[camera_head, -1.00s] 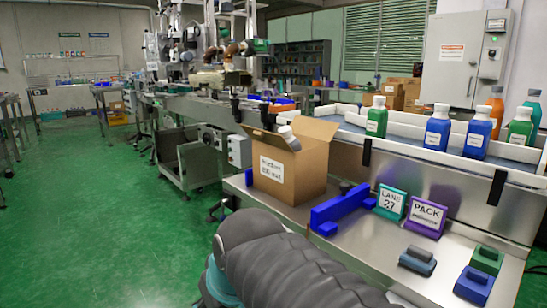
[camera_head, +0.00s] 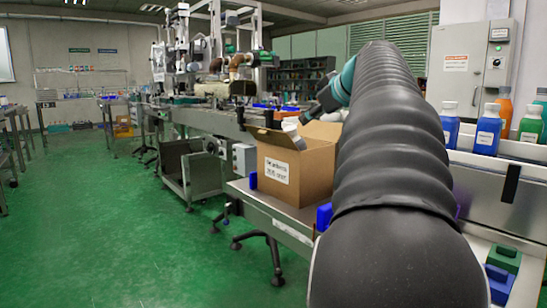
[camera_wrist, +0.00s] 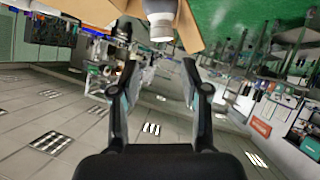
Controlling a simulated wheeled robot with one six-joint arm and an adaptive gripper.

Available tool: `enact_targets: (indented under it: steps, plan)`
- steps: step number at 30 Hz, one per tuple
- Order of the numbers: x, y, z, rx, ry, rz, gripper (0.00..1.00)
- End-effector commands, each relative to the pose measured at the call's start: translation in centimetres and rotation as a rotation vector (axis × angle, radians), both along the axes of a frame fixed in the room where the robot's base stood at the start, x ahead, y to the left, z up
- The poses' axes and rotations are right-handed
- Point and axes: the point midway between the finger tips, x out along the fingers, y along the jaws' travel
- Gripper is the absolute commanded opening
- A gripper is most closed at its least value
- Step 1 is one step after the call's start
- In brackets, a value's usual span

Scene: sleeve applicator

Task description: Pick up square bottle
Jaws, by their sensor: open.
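A bottle (camera_head: 293,131) with a white cap and a grey body leans out of the top of an open cardboard box (camera_head: 311,176). The rest of it is hidden in the box. In the wrist view the bottle (camera_wrist: 160,14) is at the top, cap toward me, beyond and roughly between my fingertips. My gripper (camera_head: 317,107) is just above the right side of the box. In the wrist view my gripper (camera_wrist: 157,72) is open, with nothing between its fingers. I cannot tell whether the bottle is square.
A blue bottle (camera_head: 488,132), an orange bottle (camera_head: 505,110) and a green bottle (camera_head: 531,126) stand on the conveyor at right. Box flaps (camera_wrist: 188,27) flank the bottle. My arm hides much of the bench. Blue and green blocks (camera_head: 503,262) lie at lower right. Green floor at left is free.

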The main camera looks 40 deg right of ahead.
Motion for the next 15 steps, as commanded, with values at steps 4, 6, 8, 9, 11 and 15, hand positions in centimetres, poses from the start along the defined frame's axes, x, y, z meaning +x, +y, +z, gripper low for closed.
enact_targets:
  steps: [4,6,8,9,11,15]
  plan:
    - [2.4,-0.3,-1.4,0.002,0.003,0.004,0.46]
    - [3.6,-0.4,-2.0,0.002,0.003,0.004,0.46]
    - [4.5,-0.6,-2.5,0.001,0.002,0.003,0.46]
    - [5.0,-0.7,-2.7,0.001,0.002,0.003,0.46]
    - [5.7,-0.8,-3.0,0.001,0.001,0.003,0.46]
    - [6.5,-1.0,-3.5,0.001,0.002,0.001,0.46]
